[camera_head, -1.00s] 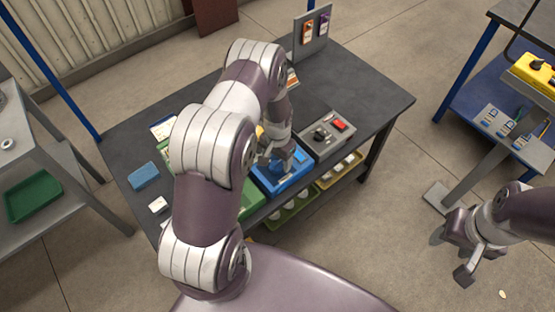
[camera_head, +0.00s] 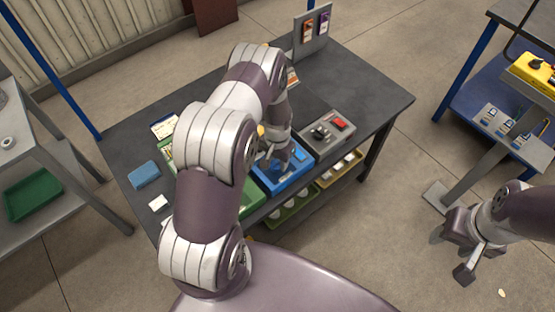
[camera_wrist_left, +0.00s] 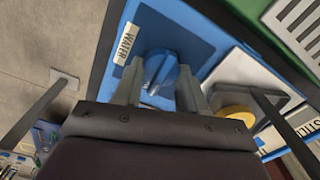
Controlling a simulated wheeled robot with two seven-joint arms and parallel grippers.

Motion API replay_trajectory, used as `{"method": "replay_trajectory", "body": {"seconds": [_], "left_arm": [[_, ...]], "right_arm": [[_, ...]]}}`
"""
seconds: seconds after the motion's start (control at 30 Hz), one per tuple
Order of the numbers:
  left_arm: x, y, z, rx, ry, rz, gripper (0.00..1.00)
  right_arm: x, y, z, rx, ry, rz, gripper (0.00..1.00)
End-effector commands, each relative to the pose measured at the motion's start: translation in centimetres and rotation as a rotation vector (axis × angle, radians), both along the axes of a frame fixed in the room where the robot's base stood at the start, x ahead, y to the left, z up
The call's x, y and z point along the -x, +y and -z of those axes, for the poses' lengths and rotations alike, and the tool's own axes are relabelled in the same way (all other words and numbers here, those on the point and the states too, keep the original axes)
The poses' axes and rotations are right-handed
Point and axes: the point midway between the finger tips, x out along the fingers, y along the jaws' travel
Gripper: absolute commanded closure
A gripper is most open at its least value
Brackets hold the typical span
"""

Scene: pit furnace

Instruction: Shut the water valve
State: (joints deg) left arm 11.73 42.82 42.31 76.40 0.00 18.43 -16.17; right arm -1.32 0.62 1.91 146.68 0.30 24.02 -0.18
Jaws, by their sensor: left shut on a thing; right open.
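The water valve is a round blue knob (camera_wrist_left: 160,70) on a blue box, which shows in the head view (camera_head: 285,182) at the table's front edge. A white WATER label (camera_wrist_left: 125,43) sits beside the knob in the left wrist view. My left gripper (camera_head: 275,163) is over the box. In the left wrist view its two fingers stand on either side of the knob and it is shut on it. My arm and gripper hide most of the knob in the head view. My right gripper (camera_head: 458,254) is open and empty, off to the right above the floor.
A grey box (camera_head: 327,133) with a red switch and black knob stands right of the blue box. A green box (camera_head: 250,200) is on its left, partly hidden by my arm. A blue sponge-like block (camera_head: 144,174) lies at left.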

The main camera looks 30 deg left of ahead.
Motion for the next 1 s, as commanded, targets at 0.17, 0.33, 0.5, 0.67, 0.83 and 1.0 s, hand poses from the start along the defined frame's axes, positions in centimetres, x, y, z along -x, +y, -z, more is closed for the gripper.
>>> {"method": "replay_trajectory", "body": {"seconds": [0.17,0.33,0.5,0.67,0.83,1.0], "left_arm": [[0.0,0.1,0.0,0.000,0.002,-0.106,0.89],[0.0,0.1,0.0,0.000,0.002,-0.255,0.89],[0.1,0.2,0.0,0.000,0.002,-0.418,0.89],[0.1,0.2,0.0,-0.001,0.003,-0.570,0.89],[0.1,0.3,0.0,-0.001,0.002,-0.731,0.89],[0.1,0.3,0.0,-0.001,0.001,-0.893,0.89]], "right_arm": [[0.0,0.0,0.3,0.000,0.000,0.000,0.47],[0.0,0.0,0.6,0.000,0.000,0.000,0.47],[0.0,0.0,0.9,0.000,0.000,0.000,0.47],[0.0,0.0,1.2,0.000,0.000,0.000,0.47],[0.0,0.0,1.4,0.000,0.000,0.000,0.47],[0.0,0.0,1.6,0.000,0.000,0.000,0.47]]}}
